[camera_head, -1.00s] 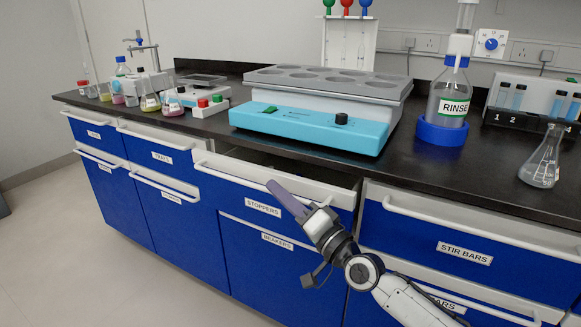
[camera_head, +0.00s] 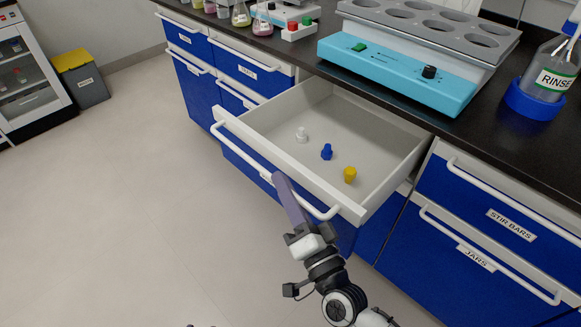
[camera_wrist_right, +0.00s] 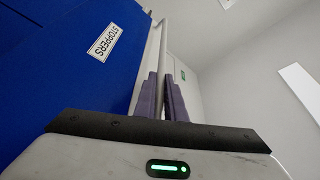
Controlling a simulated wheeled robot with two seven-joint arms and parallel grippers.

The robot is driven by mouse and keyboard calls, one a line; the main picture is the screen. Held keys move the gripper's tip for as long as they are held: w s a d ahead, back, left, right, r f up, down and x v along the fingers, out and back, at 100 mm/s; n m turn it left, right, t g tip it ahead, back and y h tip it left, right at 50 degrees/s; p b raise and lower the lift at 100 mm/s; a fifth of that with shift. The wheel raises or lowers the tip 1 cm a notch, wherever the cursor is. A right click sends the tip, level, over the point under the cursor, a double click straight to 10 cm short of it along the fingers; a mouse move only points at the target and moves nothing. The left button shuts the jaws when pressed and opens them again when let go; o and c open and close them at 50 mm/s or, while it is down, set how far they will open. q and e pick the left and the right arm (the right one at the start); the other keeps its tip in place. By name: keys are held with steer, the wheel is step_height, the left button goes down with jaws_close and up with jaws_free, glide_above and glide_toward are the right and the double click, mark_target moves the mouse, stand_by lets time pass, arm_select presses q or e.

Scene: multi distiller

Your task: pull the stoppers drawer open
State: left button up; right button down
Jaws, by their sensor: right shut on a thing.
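The stoppers drawer (camera_head: 290,112) stands pulled well out from the bench, its light grey inside in full view. On its floor stand a white stopper (camera_head: 301,135), a blue stopper (camera_head: 327,151) and a yellow stopper (camera_head: 349,175). Its white bar handle (camera_head: 240,145) runs along the front.
A turquoise heating block (camera_head: 400,80) stands on the black benchtop above the drawer. The stir bars drawer (camera_head: 500,215) and jars drawer (camera_head: 470,255) are shut at right. A rinse bottle (camera_head: 550,75) stands at far right. The floor (camera_head: 130,210) in front is clear.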

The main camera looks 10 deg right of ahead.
arm_select(q)
steer(key=shift+s+a+r, duration=0.1)
steer(key=shift+s+a, duration=0.05)
steer(key=shift+a, duration=0.1)
arm_select(e)
steer(key=shift+s+a, duration=0.35)
steer(key=shift+a, duration=0.15)
arm_select(q)
steer(key=shift+w+d+r, duration=0.1)
steer(key=shift+w+r, duration=0.05)
steer(key=shift+w, duration=0.1)
arm_select(e)
steer(key=c, duration=1.8)
jaws_free()
steer(key=shift+s, duration=0.15)
